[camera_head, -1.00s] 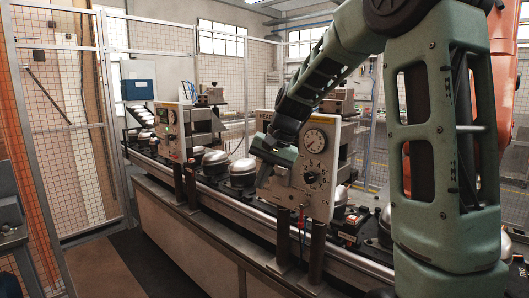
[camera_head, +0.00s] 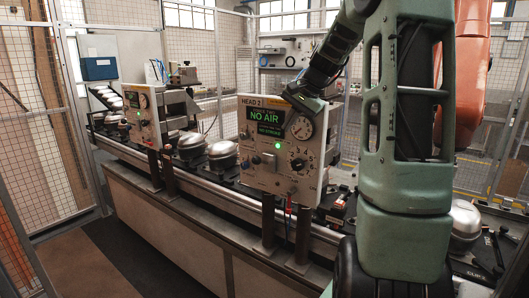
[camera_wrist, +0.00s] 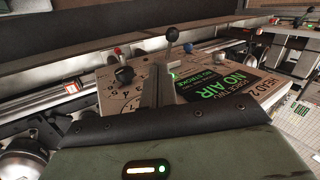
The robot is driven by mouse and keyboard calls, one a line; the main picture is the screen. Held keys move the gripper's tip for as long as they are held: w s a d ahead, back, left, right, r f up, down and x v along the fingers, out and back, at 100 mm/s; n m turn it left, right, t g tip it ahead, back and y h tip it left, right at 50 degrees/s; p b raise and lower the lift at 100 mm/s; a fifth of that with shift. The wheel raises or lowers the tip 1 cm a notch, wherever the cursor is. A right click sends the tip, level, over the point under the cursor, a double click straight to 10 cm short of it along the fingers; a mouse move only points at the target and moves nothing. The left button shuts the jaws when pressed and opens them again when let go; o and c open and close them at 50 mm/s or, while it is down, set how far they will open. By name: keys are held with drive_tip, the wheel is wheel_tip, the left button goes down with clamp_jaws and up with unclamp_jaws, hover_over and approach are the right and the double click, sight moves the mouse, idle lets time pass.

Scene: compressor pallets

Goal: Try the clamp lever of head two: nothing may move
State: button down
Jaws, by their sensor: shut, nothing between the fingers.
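The head two panel (camera_head: 262,184) stands upright on posts at the conveyor, with "HEAD 2" at its top. Its green display (camera_head: 266,116) reads "NO AIR" and "NO STROKE", and a green lamp is lit. A short lever with a dark ball knob (camera_wrist: 172,35) stands out from the panel in the wrist view; I cannot tell for sure that it is the clamp lever. My gripper (camera_wrist: 159,84) is shut and empty, its fingers over the panel near that lever; contact cannot be told. In the head view my gripper (camera_head: 292,96) is at the panel's upper right, by the gauge.
A round gauge (camera_head: 302,127) and a black dial (camera_head: 298,163) sit on the panel's right half. Another head panel (camera_head: 143,117) stands farther left. Metal domes (camera_head: 222,155) ride the conveyor. Mesh fencing encloses the cell.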

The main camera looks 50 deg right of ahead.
drive_tip(key=p, duration=0.3)
approach(260, 160)
wheel_tip(260, 160, down, 2)
drive_tip(key=shift+w+r+p+x, duration=0.15)
drive_tip(key=shift+p+x, duration=0.25)
drive_tip(key=shift+x, duration=0.35)
drive_tip(key=shift+w+p+x, duration=0.15)
drive_tip(key=shift+p+x, duration=0.3)
drive_tip(key=shift+x, duration=0.35)
drive_tip(key=shift+w+r+p+x, duration=0.15)
drive_tip(key=shift+p+x, duration=0.25)
drive_tip(key=shift+x, duration=0.35)
drive_tip(key=shift+d+f, duration=0.1)
